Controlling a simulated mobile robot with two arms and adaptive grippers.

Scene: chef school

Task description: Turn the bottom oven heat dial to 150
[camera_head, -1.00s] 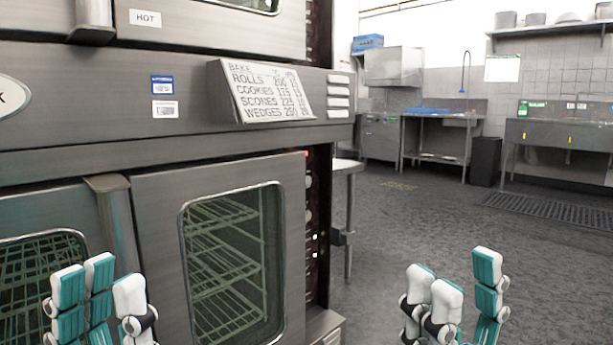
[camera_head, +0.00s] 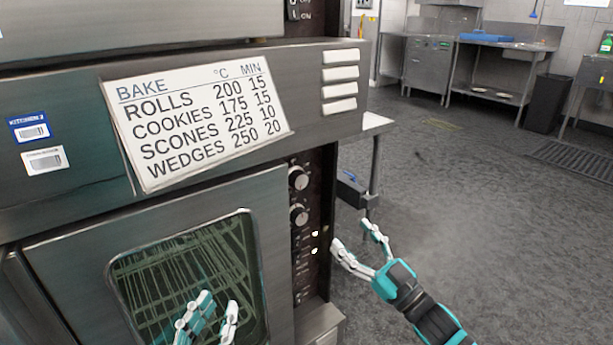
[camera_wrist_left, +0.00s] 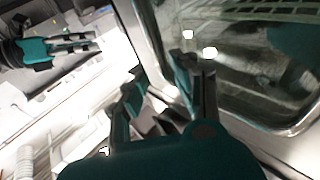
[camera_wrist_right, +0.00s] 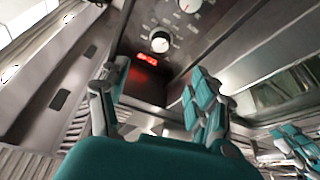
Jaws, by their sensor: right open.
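The bottom oven's dark control strip (camera_head: 312,240) runs down the right edge of the oven front. It carries an upper round dial (camera_head: 298,178) and a lower round dial (camera_head: 298,215); their settings are too small to read. In the right wrist view, one dial (camera_wrist_right: 160,41) shows near the top above a red lit display (camera_wrist_right: 148,58), with another dial (camera_wrist_right: 190,6) at the frame edge. My right gripper (camera_head: 357,240) is open and empty, just right of the strip, apart from the dials. My left gripper (camera_head: 213,318) is open and empty before the oven door glass.
A metal table (camera_head: 375,130) stands behind the oven's right side. The grey floor (camera_head: 470,200) to the right is clear, with sinks and a dark bin (camera_head: 547,103) beyond.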

